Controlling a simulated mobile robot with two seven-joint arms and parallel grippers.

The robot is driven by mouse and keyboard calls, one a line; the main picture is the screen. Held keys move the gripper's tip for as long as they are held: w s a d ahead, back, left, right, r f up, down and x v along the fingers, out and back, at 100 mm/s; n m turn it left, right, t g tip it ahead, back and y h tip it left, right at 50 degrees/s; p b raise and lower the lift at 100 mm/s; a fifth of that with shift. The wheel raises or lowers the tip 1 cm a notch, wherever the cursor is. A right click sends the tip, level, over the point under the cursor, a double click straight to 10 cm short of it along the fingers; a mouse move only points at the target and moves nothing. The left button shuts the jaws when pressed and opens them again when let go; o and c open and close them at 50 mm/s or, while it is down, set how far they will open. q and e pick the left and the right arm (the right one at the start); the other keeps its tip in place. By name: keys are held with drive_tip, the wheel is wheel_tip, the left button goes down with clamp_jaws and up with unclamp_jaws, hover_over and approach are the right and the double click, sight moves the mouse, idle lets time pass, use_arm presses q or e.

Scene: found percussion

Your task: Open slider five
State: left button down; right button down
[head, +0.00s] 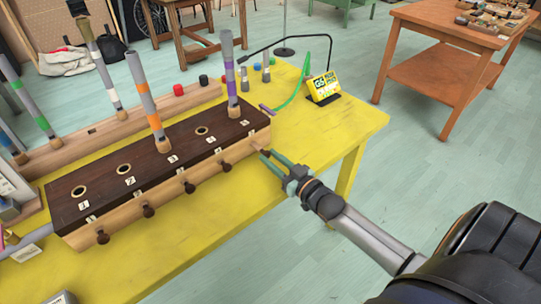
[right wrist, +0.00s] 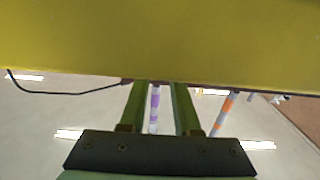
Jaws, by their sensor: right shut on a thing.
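A long wooden box with a dark top (head: 98,200) lies on the yellow table, with numbered holes along it and dark knobs along its front. The rightmost knob (head: 264,153) is slider five's; a short pale piece shows behind it at the box front. My right gripper (head: 268,157) reaches in from the right and is shut on this knob, its green fingers on either side. A purple-banded tube (head: 229,75) stands upright in the hole at that end. It also shows between the fingers in the right wrist view (right wrist: 154,108). The knob is hidden there. My left gripper is out of view.
An orange-banded tube (head: 150,105) stands in the middle hole. The other knobs, such as the fourth (head: 227,166), line the front. The yellow table (head: 215,225) is clear in front of the box.

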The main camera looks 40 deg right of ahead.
drive_tip(key=c, duration=1)
unclamp_jaws()
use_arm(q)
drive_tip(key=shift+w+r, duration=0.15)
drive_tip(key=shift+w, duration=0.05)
use_arm(e)
drive_tip(key=o, duration=0.4)
drive_tip(key=shift+c, duration=0.2)
drive_tip(key=shift+s, duration=0.1)
use_arm(q)
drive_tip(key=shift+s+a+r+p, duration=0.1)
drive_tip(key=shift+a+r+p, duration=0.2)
drive_tip(key=shift+p, duration=0.25)
use_arm(e)
drive_tip(key=s+d, duration=0.1)
drive_tip(key=s, duration=1.1)
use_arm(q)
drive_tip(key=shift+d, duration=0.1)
use_arm(e)
drive_tip(key=shift+s, duration=0.1)
